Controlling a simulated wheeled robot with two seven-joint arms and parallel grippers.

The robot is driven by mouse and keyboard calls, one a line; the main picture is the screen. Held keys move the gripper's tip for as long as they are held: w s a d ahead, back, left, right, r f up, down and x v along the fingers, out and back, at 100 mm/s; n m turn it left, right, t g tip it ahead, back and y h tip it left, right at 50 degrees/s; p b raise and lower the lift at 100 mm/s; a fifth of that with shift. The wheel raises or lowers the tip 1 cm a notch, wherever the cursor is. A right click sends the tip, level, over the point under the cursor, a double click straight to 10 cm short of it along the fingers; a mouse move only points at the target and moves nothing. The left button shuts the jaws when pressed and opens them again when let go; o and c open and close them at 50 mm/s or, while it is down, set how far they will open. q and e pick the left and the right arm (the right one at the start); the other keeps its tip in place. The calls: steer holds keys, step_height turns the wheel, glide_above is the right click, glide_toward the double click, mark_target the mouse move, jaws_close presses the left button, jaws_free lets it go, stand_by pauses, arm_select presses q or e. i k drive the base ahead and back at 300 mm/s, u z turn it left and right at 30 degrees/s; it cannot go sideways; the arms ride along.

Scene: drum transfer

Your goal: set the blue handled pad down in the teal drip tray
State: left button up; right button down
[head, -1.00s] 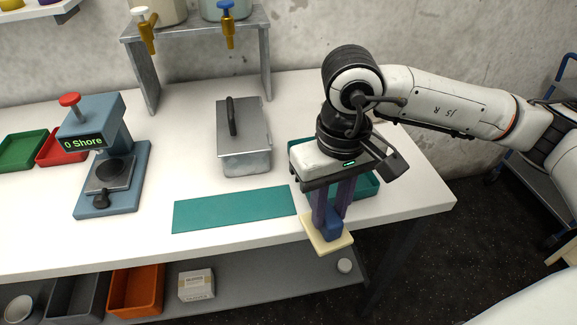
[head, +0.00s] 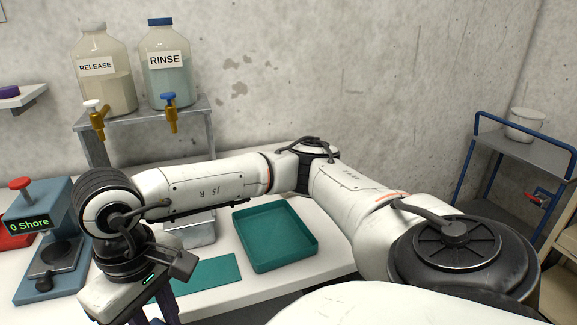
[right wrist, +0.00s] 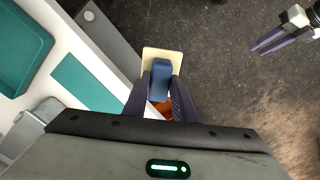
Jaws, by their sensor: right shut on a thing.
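The handled pad, a cream plate with a blue handle (right wrist: 160,72), is held by my right gripper (right wrist: 160,100), whose purple fingers are shut on the handle. In the right wrist view the pad hangs past the table's front edge, with dark floor beyond. In the head view this gripper (head: 160,311) is at the lower left, its fingertips and the pad cut off below the frame. The teal drip tray (head: 270,236) is empty on the table, right of the gripper; it also shows in the right wrist view (right wrist: 22,45). My left gripper (right wrist: 268,43) is empty, fingers apart, over the floor.
A flat teal mat (head: 212,271) lies left of the tray. A grey lidded box (head: 197,233) is partly behind my right arm. The Shore gauge (head: 40,215) stands at left. Bottles sit on a metal stand (head: 195,108). A blue-framed cart (head: 520,150) is at right.

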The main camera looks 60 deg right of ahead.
mark_target(268, 228)
steer(key=u, duration=0.05)
steer(key=k, duration=0.3)
steer(key=z, duration=1.05)
steer(key=i, duration=1)
steer(key=z, duration=0.05)
